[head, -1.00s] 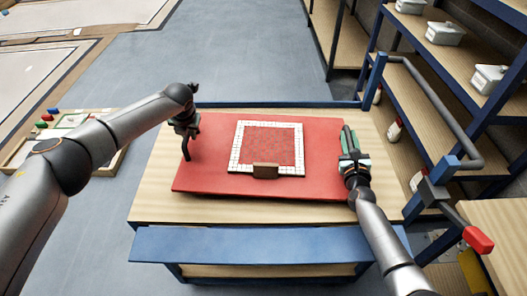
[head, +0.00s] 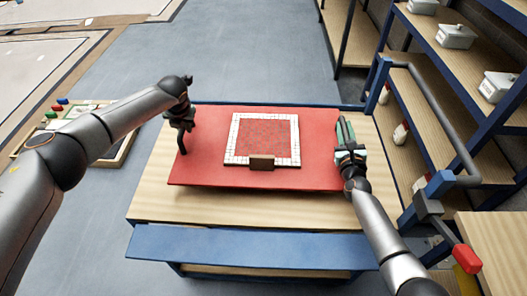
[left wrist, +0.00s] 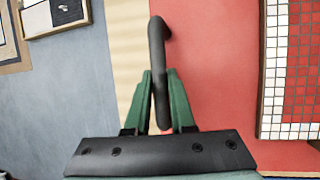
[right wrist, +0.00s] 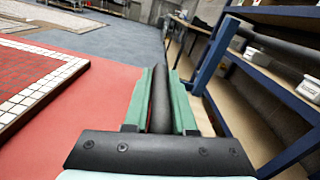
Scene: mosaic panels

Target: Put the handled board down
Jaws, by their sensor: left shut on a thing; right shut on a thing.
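The handled board (head: 205,140) is a flat red board with a black bar handle at each end. A mosaic panel (head: 262,137) with a red field and white border lies on it, with a small brown block (head: 262,162) at its front edge. My left gripper (head: 181,126) is shut on the left handle (left wrist: 157,40). My right gripper (head: 348,152) is shut on the right handle (right wrist: 160,95). The board is over the wooden table (head: 230,208); whether it touches the top is hard to tell.
A blue beam (head: 250,246) runs along the table's front. Blue-framed shelves (head: 450,85) with white containers (head: 456,36) stand at the right, close to my right arm. A tray (head: 120,150) with coloured pieces lies at the left. Bare wood shows in front of the board.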

